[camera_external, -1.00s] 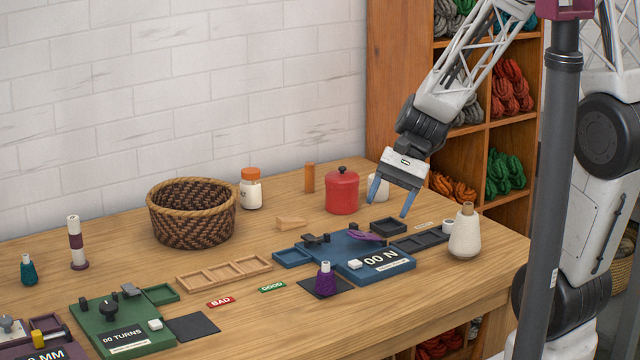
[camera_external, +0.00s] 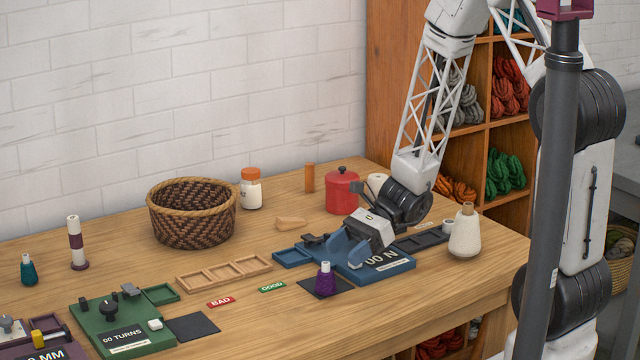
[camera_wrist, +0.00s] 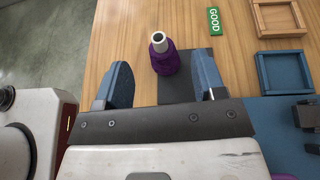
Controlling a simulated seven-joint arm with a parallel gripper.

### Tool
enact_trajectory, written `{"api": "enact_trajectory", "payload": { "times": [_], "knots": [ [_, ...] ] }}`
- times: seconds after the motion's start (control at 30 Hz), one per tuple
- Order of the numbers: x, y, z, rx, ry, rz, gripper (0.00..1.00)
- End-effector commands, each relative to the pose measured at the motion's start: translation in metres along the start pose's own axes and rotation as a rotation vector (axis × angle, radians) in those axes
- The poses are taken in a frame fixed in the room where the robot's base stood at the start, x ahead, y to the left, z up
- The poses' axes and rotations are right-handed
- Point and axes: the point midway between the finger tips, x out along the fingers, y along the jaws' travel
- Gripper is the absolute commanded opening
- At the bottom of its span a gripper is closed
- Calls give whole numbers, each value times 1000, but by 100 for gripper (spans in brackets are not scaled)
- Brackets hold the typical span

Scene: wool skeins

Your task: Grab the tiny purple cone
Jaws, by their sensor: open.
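The tiny purple cone (camera_external: 326,279) stands upright on a dark square mat (camera_external: 343,284) in front of the blue "00 N" device (camera_external: 398,267). It has a white top. In the wrist view the cone (camera_wrist: 165,58) appears just beyond the fingertips, between the two fingers' lines. My gripper (camera_external: 343,248) is open and empty, tilted low over the blue device, with its blue fingers pointing left toward the cone. In the wrist view my gripper (camera_wrist: 162,78) shows its fingers spread wide, apart from the cone.
A white cone (camera_external: 465,232) stands right of the device, and a red canister (camera_external: 342,191) behind it. A GOOD label (camera_external: 271,287), a wooden tray (camera_external: 224,274) and a green device (camera_external: 122,325) lie to the left. Bare table lies in front of the mat.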

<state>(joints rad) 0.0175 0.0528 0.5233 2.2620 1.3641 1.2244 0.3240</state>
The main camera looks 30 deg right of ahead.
Motion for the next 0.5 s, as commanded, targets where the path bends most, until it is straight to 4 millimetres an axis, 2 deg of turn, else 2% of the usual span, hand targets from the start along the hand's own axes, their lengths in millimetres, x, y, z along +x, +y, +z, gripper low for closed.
{"api": "enact_trajectory", "payload": {
  "times": [0.3,0.5],
  "knots": [
    [1,0,0,-2,1,1,64],
    [10,0,0,-2,1,3,64]
  ]
}}
